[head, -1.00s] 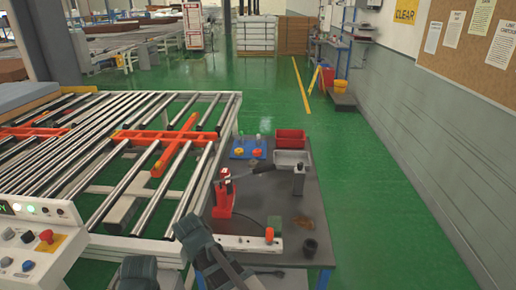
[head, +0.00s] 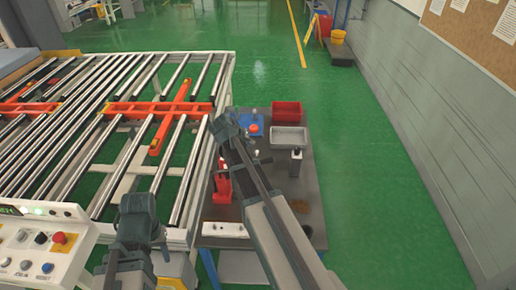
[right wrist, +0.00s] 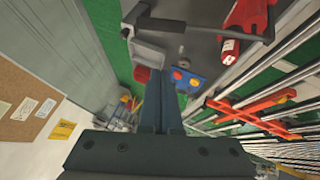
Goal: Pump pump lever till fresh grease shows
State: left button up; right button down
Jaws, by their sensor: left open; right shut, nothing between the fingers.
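The red pump (head: 222,188) stands on the left part of the grey table, partly hidden behind my right arm. Its dark lever (right wrist: 195,29) shows in the right wrist view, reaching left from the red pump body (right wrist: 245,20). My right gripper (head: 224,124) is shut and empty, above the table's far-left corner, beyond the pump. In the right wrist view its fingers (right wrist: 160,80) are apart from the lever. My left gripper (head: 139,203) is open and empty in front of the roller frame. A brownish smear (head: 299,206) lies on the tabletop; I cannot tell whether it is grease.
A blue tray (head: 252,126) is near the right gripper. The roller conveyor (head: 85,160) is left of the table. Green floor is clear to the right.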

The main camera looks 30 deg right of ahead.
jog(key=shift+d, duration=0.1)
dwell(0.3)
jog(key=b+x, duration=0.8)
jog(key=x, duration=0.1)
jog(key=shift+w+f, duration=0.15)
jog(key=shift+f, duration=0.25)
jog(key=f+b, duration=0.2)
jog(key=s+d+f+b, duration=0.1)
jog(key=shift+s+d+f+b, duration=0.1)
jog(key=shift+s+f+b, duration=0.05)
jog(key=shift+f+b, duration=0.2)
